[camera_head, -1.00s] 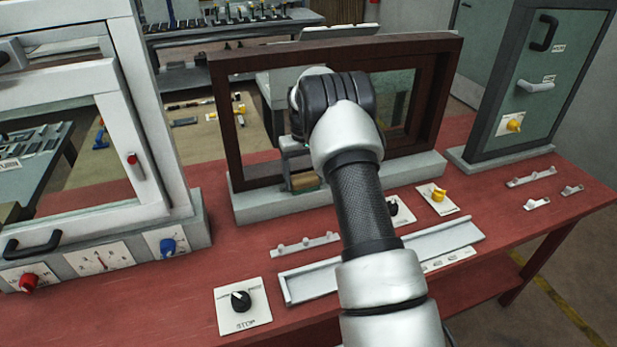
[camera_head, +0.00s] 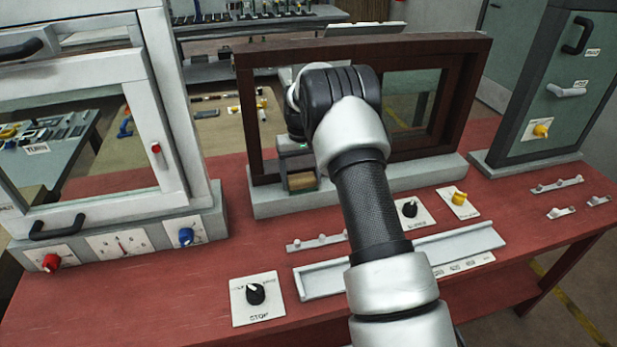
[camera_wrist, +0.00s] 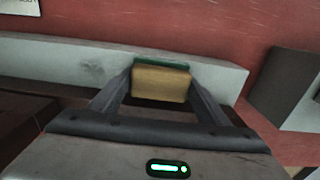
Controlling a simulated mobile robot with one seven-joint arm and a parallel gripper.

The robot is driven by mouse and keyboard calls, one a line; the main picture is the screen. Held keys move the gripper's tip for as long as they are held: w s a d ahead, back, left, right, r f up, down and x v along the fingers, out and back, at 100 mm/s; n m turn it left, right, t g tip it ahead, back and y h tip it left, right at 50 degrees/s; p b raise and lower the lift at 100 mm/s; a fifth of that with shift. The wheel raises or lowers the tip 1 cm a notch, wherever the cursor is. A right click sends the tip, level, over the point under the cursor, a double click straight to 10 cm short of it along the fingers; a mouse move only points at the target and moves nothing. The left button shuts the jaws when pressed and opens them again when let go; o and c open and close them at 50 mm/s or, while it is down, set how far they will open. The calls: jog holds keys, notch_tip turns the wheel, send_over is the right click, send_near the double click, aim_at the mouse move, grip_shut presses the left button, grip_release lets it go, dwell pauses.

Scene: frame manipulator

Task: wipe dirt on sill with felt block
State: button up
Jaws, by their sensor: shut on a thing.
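My gripper (camera_head: 300,172) is shut on the felt block (camera_wrist: 160,84), a tan block with a green layer along one edge. The block also shows in the head view (camera_head: 302,181), low at the left part of the dark wooden frame (camera_head: 245,120). The grey sill (camera_head: 268,204) runs along the frame's foot and crosses the wrist view (camera_wrist: 50,55). A faint dark dirt smudge (camera_wrist: 93,68) lies on the sill, left of the block in the wrist view. The block is over or against the sill; I cannot tell whether they touch. My arm hides the sill's middle in the head view.
A white window unit (camera_head: 185,130) with knobs stands at the left, and a grey-green panel (camera_head: 560,100) at the right.

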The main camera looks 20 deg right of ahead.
aim_at(289, 179)
jog(key=shift+a, duration=1.9)
jog(key=shift+r+p, duration=1.75)
jog(key=shift+r, duration=1.25)
jog(key=shift+r+p, duration=1)
jog(key=shift+r, duration=0.65)
jog(key=shift+d, duration=0.15)
